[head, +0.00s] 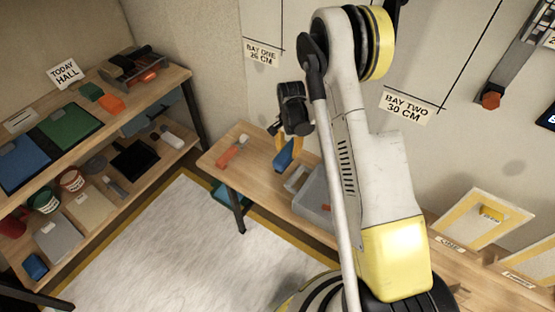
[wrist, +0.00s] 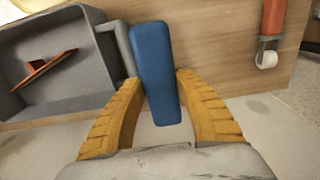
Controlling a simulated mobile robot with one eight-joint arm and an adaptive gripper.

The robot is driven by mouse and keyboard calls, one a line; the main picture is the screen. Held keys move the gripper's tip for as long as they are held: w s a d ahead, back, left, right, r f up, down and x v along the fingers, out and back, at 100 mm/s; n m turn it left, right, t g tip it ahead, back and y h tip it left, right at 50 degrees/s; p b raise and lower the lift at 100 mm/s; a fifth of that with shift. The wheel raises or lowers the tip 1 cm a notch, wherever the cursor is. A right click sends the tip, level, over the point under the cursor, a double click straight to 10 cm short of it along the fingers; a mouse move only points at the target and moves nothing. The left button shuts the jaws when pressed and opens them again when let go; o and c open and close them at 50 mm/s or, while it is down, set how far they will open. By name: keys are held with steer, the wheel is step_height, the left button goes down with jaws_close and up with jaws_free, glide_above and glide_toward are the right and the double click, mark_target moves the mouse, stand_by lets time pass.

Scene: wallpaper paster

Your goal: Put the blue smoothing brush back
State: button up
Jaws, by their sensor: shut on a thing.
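The blue smoothing brush (wrist: 153,62) is between the two yellow fingers of my gripper (wrist: 158,82) in the wrist view. My gripper is shut on it. In the head view the brush (head: 284,157) hangs below my gripper (head: 288,143), over the wooden bench (head: 222,156) along the wall. Whether the brush touches the bench is unclear. In the wrist view the brush is beside the grey tray (wrist: 50,108) and overlaps the tray's handle. My arm hides part of the bench in the head view.
The grey tray also shows in the head view (head: 313,196), with a red-orange tool (wrist: 45,65) in it. An orange-handled tool (head: 230,152) lies at the bench's left end. A shelf (head: 174,76) marked TODAY HALL holds mats, pots and tools. The pale floor (head: 150,245) is clear.

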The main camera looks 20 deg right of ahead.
steer(key=w+a+f+b, duration=0.1)
steer(key=a+f, duration=0.1)
steer(key=w+a+f+b, duration=0.1)
steer(key=w+a+f, duration=0.1)
steer(key=a, duration=0.1)
steer(key=w+a+f+b, duration=0.1)
steer(key=w+a+f, duration=0.1)
steer(key=a, duration=0.1)
steer(key=shift+w+a+f+b, duration=0.1)
steer(key=shift+a+f+b, duration=0.15)
steer(key=shift+b, duration=0.1)
step_height(320, 180, down, 2)
steer(key=shift+w+a+f+b, duration=0.1)
steer(key=shift+f+b, duration=0.15)
steer(key=shift+b, duration=0.6)
steer(key=shift+f, duration=0.4)
steer(key=shift+c, duration=0.2)
steer(key=o, duration=1.3)
